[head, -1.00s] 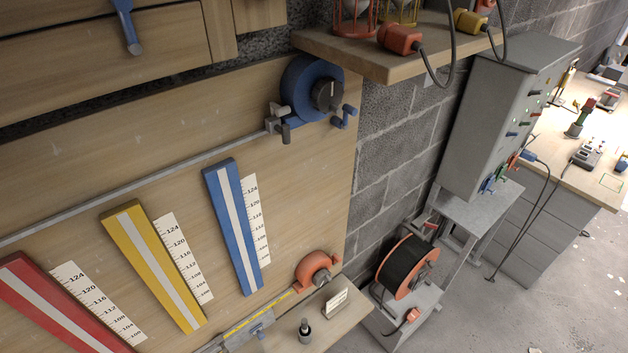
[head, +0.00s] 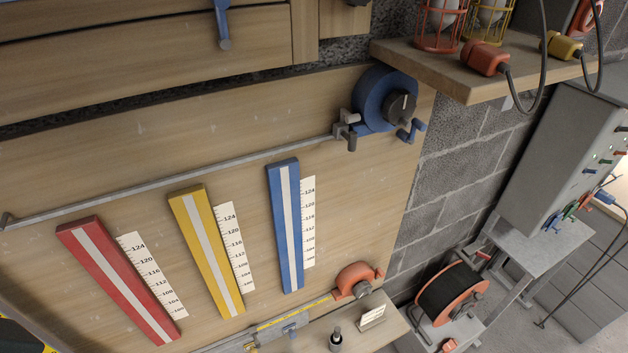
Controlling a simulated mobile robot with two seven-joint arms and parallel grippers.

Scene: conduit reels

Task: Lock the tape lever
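An orange tape case (head: 353,279) sits at the lower right of the wooden board in the head view. A yellow tape strip (head: 300,311) runs from it to the lower left along a grey rail. A small orange tab shows at the case's right side; its lever position is too small to tell. A grey clamp-like piece (head: 292,327) sits beside the strip. A blue reel (head: 372,97) with a dark dial hangs at the board's top right, with a grey clamp and a small blue handle (head: 411,130). Neither of my grippers is in view.
Red (head: 120,285), yellow (head: 206,250) and blue (head: 285,225) bars with scales are on the board. A wooden shelf (head: 450,75) juts out at upper right. A black cable reel (head: 450,293) and grey cabinet (head: 560,150) stand at right. A small ledge (head: 385,333) holds a bottle and card.

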